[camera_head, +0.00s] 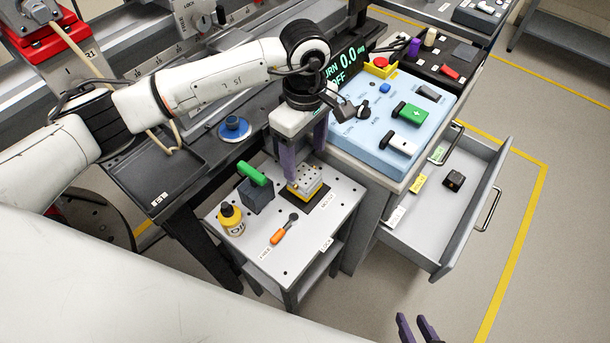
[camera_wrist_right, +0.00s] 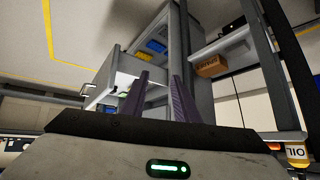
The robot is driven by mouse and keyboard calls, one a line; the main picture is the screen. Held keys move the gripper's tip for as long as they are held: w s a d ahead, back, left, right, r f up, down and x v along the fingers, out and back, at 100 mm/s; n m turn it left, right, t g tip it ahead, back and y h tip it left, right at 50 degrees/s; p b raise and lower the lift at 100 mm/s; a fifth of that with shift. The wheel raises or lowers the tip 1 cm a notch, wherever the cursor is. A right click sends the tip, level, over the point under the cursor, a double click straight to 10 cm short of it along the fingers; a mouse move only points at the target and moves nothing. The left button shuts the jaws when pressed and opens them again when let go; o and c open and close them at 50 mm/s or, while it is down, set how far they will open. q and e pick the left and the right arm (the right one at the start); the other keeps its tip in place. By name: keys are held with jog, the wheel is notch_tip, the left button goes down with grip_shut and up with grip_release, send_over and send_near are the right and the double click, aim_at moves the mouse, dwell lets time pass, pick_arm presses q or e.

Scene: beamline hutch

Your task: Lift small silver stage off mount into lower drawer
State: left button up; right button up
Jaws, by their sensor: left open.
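The small silver stage (camera_head: 309,178), with a yellowish lower part, sits on a dark mount plate (camera_head: 322,200) on the small white-topped cart. My left gripper (camera_head: 304,162) points down over the stage, its two purple fingers spread. One finger is close to the stage's upper left; I cannot tell whether it touches. An open grey drawer (camera_head: 440,225) stands to the right, holding a small dark block (camera_head: 454,180) and labels. My right gripper (camera_head: 418,328) is at the bottom edge, its fingers apart and empty; its fingers also show in the right wrist view (camera_wrist_right: 165,95).
On the cart are a yellow bottle (camera_head: 231,219), an orange-handled tool (camera_head: 285,229) and a dark block with a green top (camera_head: 254,187). A blue-topped cabinet (camera_head: 390,125) with several items stands behind the drawer. The floor at right is clear.

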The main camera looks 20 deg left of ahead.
aim_at(305, 175)
pick_arm(q)
jog(key=f, duration=0.2)
jog(key=f+p, duration=0.1)
jog(key=shift+s+f, duration=0.35)
jog(key=shift+s, duration=0.05)
jog(key=shift+w+d+f, duration=0.1)
jog(key=shift+f, duration=0.4)
jog(key=c, duration=1.3)
pick_arm(e)
jog(key=shift+w+r, duration=0.45)
jog(key=shift+r, duration=0.35)
